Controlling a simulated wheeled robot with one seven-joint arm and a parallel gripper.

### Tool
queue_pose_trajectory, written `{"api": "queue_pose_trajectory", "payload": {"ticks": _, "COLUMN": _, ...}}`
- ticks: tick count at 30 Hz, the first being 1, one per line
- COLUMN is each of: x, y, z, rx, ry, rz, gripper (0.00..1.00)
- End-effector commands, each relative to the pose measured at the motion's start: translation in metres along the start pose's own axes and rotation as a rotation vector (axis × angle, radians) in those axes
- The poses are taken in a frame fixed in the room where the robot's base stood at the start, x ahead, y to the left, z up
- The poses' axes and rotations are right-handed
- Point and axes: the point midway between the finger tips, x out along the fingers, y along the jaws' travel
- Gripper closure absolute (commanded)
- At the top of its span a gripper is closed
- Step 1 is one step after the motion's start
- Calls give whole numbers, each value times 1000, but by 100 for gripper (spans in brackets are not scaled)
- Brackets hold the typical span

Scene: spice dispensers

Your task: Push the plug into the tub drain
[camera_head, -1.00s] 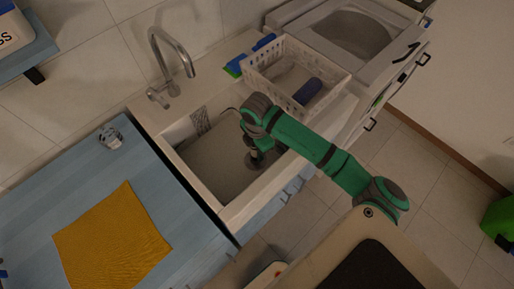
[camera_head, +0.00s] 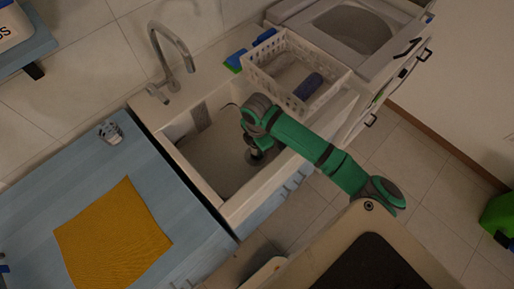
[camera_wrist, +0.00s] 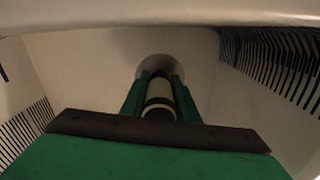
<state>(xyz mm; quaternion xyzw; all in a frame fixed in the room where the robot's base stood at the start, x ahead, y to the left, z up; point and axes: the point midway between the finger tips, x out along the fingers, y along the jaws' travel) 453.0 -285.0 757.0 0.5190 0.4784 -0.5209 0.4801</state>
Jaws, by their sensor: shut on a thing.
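The white tub (camera_head: 235,211) is a basin set in the counter. My arm reaches down into its right part. My gripper (camera_head: 254,155) is low in the tub, and its fingertips are small and dim there. In the wrist view my gripper (camera_wrist: 158,92) has its two green fingers shut on the upright plug (camera_wrist: 158,97), a pale and dark cylinder. A round grey drain area (camera_wrist: 152,63) shows just beyond the fingertips. The plug's lower end is hidden, so I cannot tell how deep it sits.
A silver faucet (camera_head: 172,45) stands at the tub's back edge. A white basket (camera_head: 302,96) with a dark blue item stands to the right, beside blue and green sponges (camera_head: 236,61). A yellow cloth (camera_head: 112,235) and a small jar (camera_head: 110,133) are on the blue counter.

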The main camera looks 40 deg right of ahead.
Motion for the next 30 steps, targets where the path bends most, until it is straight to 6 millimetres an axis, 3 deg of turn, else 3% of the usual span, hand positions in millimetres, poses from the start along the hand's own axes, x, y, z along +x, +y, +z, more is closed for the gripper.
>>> {"api": "queue_pose_trajectory", "payload": {"ticks": 20, "x": 13, "y": 0, "z": 0, "rx": 2, "ry": 1, "rz": 1, "gripper": 95}}
{"api": "queue_pose_trajectory", "payload": {"ticks": 21, "x": 13, "y": 0, "z": 0, "rx": 2, "ry": 1, "rz": 0, "gripper": 70}}
{"api": "queue_pose_trajectory", "payload": {"ticks": 24, "x": 13, "y": 0, "z": 0, "rx": 2, "ry": 1, "rz": 0, "gripper": 51}}
{"api": "queue_pose_trajectory", "payload": {"ticks": 30, "x": 13, "y": 0, "z": 0, "rx": 1, "ry": 1, "rz": 0, "gripper": 51}}
